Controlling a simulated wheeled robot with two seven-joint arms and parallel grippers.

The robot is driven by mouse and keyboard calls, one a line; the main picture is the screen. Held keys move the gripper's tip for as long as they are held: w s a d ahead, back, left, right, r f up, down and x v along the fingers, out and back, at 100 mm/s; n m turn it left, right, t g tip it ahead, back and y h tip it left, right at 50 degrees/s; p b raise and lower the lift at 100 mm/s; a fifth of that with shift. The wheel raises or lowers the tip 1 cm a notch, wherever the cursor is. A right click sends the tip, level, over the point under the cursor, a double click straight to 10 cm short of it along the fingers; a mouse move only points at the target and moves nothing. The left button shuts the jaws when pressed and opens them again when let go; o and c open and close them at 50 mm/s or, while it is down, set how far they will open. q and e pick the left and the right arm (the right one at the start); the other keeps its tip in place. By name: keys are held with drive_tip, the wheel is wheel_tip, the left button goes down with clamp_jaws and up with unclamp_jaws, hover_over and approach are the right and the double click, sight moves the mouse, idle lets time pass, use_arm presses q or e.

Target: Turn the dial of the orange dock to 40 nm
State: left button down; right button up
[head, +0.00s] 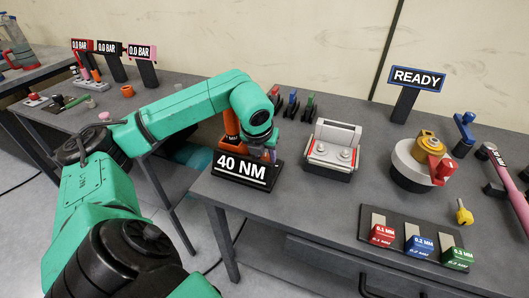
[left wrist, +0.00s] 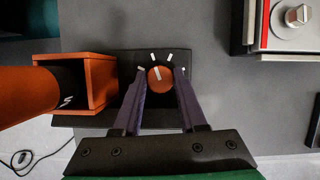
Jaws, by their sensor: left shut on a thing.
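The orange dock (head: 277,172) stands near the left end of the right-hand table. Its display (head: 241,169) reads 40 NM. An orange tool (head: 231,122) stands in the dock; in the left wrist view the tool (left wrist: 28,94) sits in an open orange box (left wrist: 98,95). The orange dial (left wrist: 161,80) has a white pointer and white tick marks around it. My left gripper (left wrist: 160,74) has one dark finger on each side of the dial and is shut on it. In the head view the dial is largely hidden by my left gripper (head: 265,154). My right gripper is not visible.
A grey device (head: 333,148) stands right of the dock. A READY sign (head: 417,78), a round fixture with a red part (head: 436,170) and a tray of coloured blocks (head: 374,220) lie farther right.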

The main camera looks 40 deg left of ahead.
use_arm(q)
drive_tip(key=c, duration=0.8)
unclamp_jaws()
drive_tip(key=shift+o, duration=0.2)
drive_tip(key=shift+r, duration=0.15)
drive_tip(key=p+v, duration=0.1)
drive_tip(key=v, duration=1.3)
drive_tip(key=shift+s+p, duration=0.15)
drive_tip(key=shift+p, duration=0.25)
drive_tip(key=shift+d+r, duration=0.1)
